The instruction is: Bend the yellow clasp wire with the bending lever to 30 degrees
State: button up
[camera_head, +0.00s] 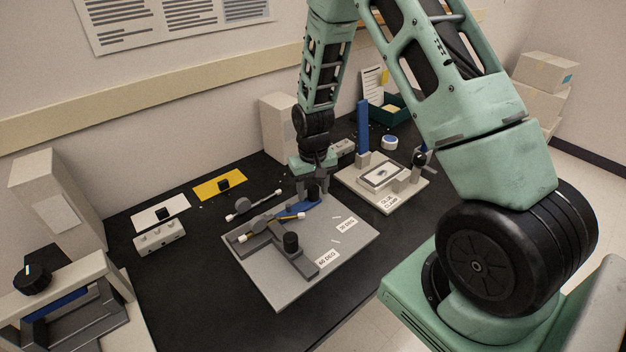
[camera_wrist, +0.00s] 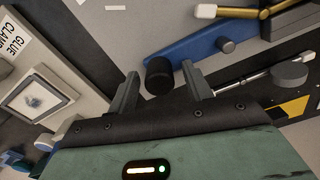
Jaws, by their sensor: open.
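The grey bending plate (camera_head: 362,238) lies on the black bench and carries labels reading 30 DEG and 60 DEG. The yellow clasp wire (camera_head: 254,235) lies across its left side, with a white cap at its left end; in the wrist view the wire (camera_wrist: 245,13) shows at the top. The blue bending lever (camera_head: 291,213) reaches toward my gripper, and in the wrist view the lever (camera_wrist: 200,44) ends in a black knob (camera_wrist: 158,76). My gripper (camera_wrist: 160,70) is open, one finger on each side of the knob, with gaps visible. In the head view my gripper (camera_head: 313,192) partly hides the knob.
A grey clamp bar (camera_head: 293,258) with another black knob crosses the plate. A steel wire (camera_head: 260,201) with a grey disc lies behind. The glue clamp board (camera_head: 416,190) with a blue post stands at right. Yellow (camera_head: 208,188) and white (camera_head: 150,219) cards lie at left.

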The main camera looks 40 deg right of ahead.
notch_tip(320, 180, up, 17)
jog(key=b, duration=0.1)
jog(key=shift+r, duration=0.2)
dwell(0.6)
